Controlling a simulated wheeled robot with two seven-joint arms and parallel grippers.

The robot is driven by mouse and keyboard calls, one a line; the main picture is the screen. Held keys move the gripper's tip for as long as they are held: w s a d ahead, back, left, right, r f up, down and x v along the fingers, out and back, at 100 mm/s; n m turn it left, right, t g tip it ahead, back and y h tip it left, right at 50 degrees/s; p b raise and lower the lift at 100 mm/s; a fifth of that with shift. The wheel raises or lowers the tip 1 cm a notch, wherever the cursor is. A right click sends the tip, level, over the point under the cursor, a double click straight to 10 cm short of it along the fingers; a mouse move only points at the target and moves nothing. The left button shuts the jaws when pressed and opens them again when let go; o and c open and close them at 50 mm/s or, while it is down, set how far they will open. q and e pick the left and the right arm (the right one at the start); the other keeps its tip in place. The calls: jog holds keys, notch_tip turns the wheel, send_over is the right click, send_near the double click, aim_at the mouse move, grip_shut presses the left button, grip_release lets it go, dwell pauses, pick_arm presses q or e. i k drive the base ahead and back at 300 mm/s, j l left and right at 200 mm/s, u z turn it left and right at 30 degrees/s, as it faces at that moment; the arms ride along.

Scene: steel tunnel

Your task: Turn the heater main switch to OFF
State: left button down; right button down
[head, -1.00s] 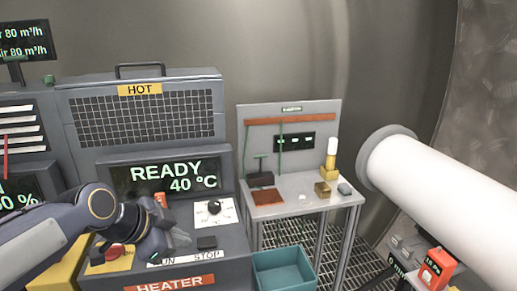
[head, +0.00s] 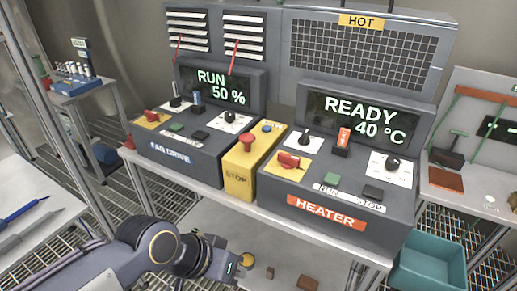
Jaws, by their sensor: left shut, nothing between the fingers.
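The heater console (head: 330,215) stands right of centre, with an orange HEATER label and a screen (head: 365,122) reading READY 40 °C. Its main switch looks to be the red rotary handle (head: 290,160) on a yellow plate at the console's left. The handle lies roughly crosswise in the picture; its position marks are too small to read. My left gripper (head: 236,268) is shut and empty, low in front of the consoles, below and left of the switch and apart from it. My right gripper is not in view.
A yellow box with a red STOP button (head: 247,141) stands just left of the heater switch. The fan drive console (head: 180,155) is farther left, with a similar red switch (head: 151,116). A black knob (head: 392,164) and RUN and STOP buttons are on the heater. A teal bin (head: 430,265) is at the right.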

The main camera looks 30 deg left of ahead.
aim_at(289, 162)
jog(key=u, duration=0.8)
